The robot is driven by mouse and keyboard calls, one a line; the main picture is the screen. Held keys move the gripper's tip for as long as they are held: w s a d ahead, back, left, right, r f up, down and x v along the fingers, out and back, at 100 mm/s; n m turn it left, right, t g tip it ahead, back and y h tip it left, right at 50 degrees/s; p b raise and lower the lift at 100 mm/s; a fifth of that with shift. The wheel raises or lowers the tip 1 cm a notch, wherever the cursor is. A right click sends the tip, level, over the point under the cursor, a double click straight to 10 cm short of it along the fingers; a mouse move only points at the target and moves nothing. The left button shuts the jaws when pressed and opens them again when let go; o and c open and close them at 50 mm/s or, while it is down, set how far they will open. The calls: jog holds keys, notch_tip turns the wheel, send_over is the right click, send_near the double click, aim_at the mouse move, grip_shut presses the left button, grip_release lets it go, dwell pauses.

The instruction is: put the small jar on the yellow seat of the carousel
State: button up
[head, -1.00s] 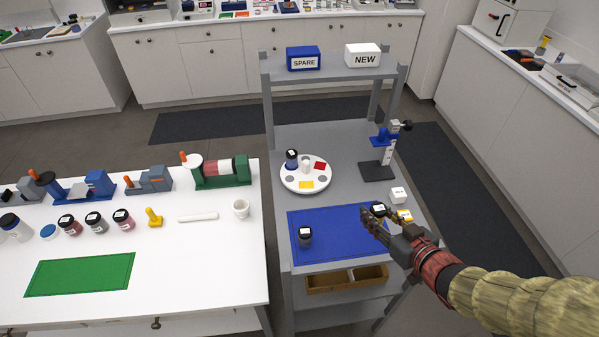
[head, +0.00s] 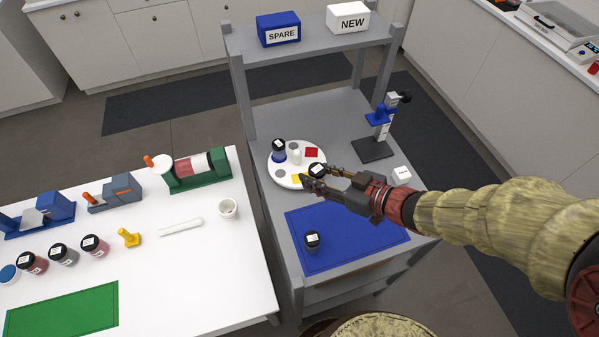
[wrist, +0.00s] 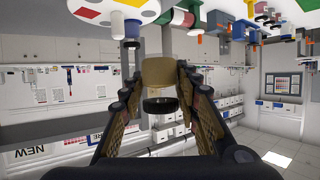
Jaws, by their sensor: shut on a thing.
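The small jar (head: 317,170) has a black lid with a white label. My gripper (head: 316,179) is shut on it. The wrist view, which is upside down, shows its tan body (wrist: 158,72) between the fingers. The white round carousel (head: 279,168) has a yellow seat (head: 298,179), a red seat (head: 312,153) and a grey seat. In the head view the held jar overlaps the carousel's right rim. In the wrist view it looks upright and apart from the carousel (wrist: 92,14). My fingers partly cover the yellow seat.
A dark-lidded blue jar (head: 279,152) and a white piece (head: 295,154) stand on the carousel. Another dark jar (head: 312,240) stands on the blue mat (head: 350,225). A blue-clamped stand (head: 377,145) is behind, right. A shelf with SPARE and NEW boxes rises at the back.

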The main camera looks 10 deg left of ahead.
jog(key=w+a+f+b, duration=0.1)
jog(key=w+f, duration=0.1)
jog(key=w+a+f+b, duration=0.1)
jog(key=w+a+f, duration=0.1)
jog(key=w+f, duration=0.1)
jog(key=w+a+f+b, duration=0.1)
jog(key=w+a+f, duration=0.1)
jog(key=shift+w+a+f, duration=0.2)
jog(key=shift+w+f, duration=0.05)
jog(key=shift+w+a+f, duration=0.1)
jog(key=shift+a+f, duration=0.05)
jog(key=shift+f, duration=0.15)
jog(key=shift+w+a+f+b, duration=0.15)
jog(key=shift+f+b, duration=0.4)
jog(key=shift+f, duration=1.05)
jog(key=shift+f, duration=0.1)
jog(key=o, duration=1.1)
jog(key=shift+o, duration=0.3)
